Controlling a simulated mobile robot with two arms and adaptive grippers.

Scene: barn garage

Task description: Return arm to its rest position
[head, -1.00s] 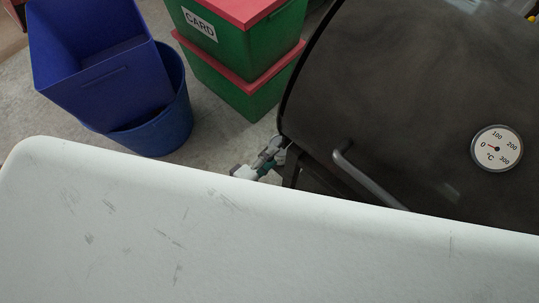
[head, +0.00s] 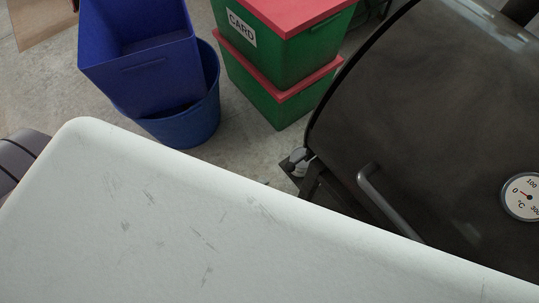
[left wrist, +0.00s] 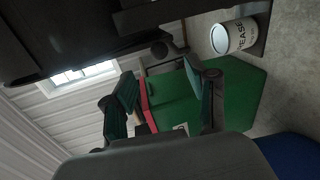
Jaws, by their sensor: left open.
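My left gripper (left wrist: 160,75) shows in the left wrist view. Its two dark fingers with teal pads stand wide apart, and nothing is between them. Beyond the fingers is a green box with a red lid edge (left wrist: 178,103), apart from them as far as I can tell. In the head view I cannot make out my left gripper; the white tabletop (head: 150,220) fills the lower part of that view. My right gripper is in neither view.
A black barrel grill (head: 430,110) with handle and dial stands right. Green boxes with red lids (head: 300,55) and blue bins (head: 185,125) stand on the concrete floor behind the table. A white grease can (left wrist: 234,37) is beside the grill.

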